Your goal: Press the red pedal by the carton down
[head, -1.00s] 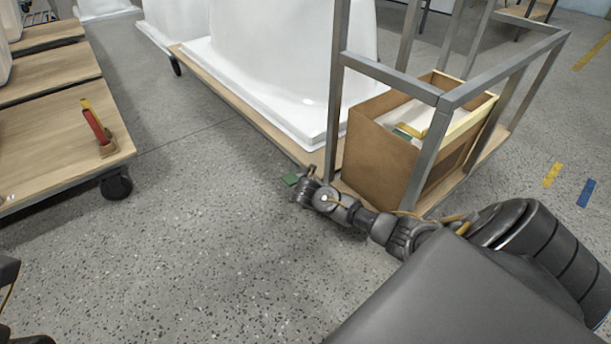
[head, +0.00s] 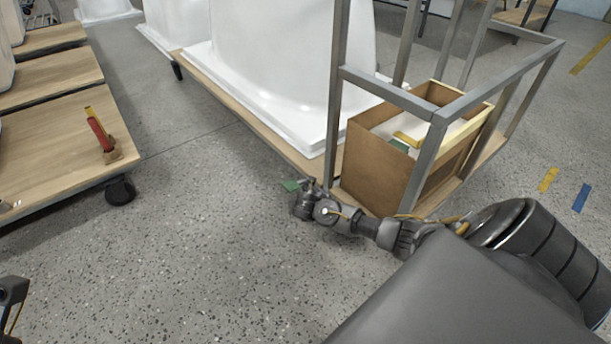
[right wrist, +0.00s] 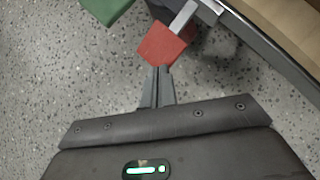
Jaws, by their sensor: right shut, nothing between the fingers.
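The red pedal (right wrist: 163,45) shows in the right wrist view on a grey metal lever at the cart's edge. My right gripper (right wrist: 163,70) is shut and empty, its fingertips at the pedal's near edge; I cannot tell whether they touch it. In the head view this gripper (head: 307,185) is low beside the cart's corner, and the red pedal is hidden there. The brown carton (head: 375,168) stands on the cart inside a grey metal frame. A dark part of my left gripper (head: 12,291) shows at the lower left; its fingers are unclear.
A green pedal (head: 291,185) is left of my right gripper and also shows in the right wrist view (right wrist: 104,8). White tub shells (head: 265,70) stand on the cart. Another wooden cart (head: 60,150) with a red-and-yellow handle (head: 99,132) is at left. Speckled floor between is clear.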

